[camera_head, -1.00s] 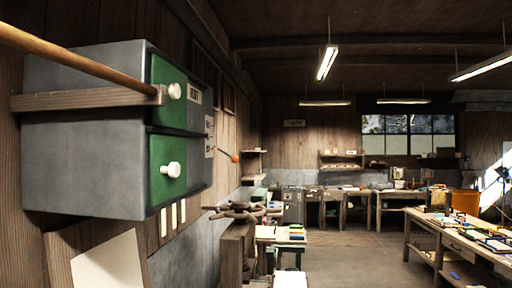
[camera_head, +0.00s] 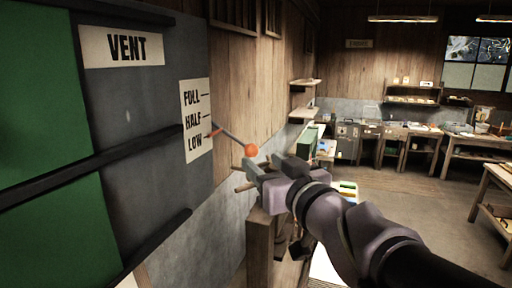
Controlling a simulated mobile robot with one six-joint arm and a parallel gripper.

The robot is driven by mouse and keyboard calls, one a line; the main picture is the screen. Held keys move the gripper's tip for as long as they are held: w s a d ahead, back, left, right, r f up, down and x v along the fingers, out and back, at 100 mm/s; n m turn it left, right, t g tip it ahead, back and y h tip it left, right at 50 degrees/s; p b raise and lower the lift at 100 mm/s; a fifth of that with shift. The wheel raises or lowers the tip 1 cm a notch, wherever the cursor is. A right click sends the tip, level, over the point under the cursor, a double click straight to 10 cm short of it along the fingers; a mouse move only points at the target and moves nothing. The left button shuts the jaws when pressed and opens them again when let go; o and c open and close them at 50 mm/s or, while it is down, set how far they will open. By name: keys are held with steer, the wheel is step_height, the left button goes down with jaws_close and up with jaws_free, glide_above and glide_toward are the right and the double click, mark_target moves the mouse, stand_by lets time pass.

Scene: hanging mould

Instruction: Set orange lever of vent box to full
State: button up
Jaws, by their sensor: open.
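The grey vent box (camera_head: 150,95) fills the left of the head view, with a white VENT label (camera_head: 122,47). A scale plate (camera_head: 197,120) on its right edge reads FULL at top, HALF in the middle and LOW at the bottom. The lever (camera_head: 232,137) is a thin dark rod sloping down to the right, ending in an orange ball knob (camera_head: 251,150). A small reddish pointer (camera_head: 216,132) at its pivot lies near the HALF to LOW part. My gripper (camera_head: 243,175) is open and empty just below the knob. I cannot tell whether they touch.
Wooden wall shelves (camera_head: 303,100) and a bench (camera_head: 262,240) stand beyond and below my arm. A worktable (camera_head: 495,185) is at the right. The floor between is open.

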mark_target(246, 146)
steer(key=x, duration=1.1)
steer(key=shift+w+d+f, duration=0.15)
steer(key=shift+w+d, duration=0.05)
steer(key=shift+w, duration=0.05)
steer(key=shift+s, duration=0.1)
jaws_close()
stand_by(0.6)
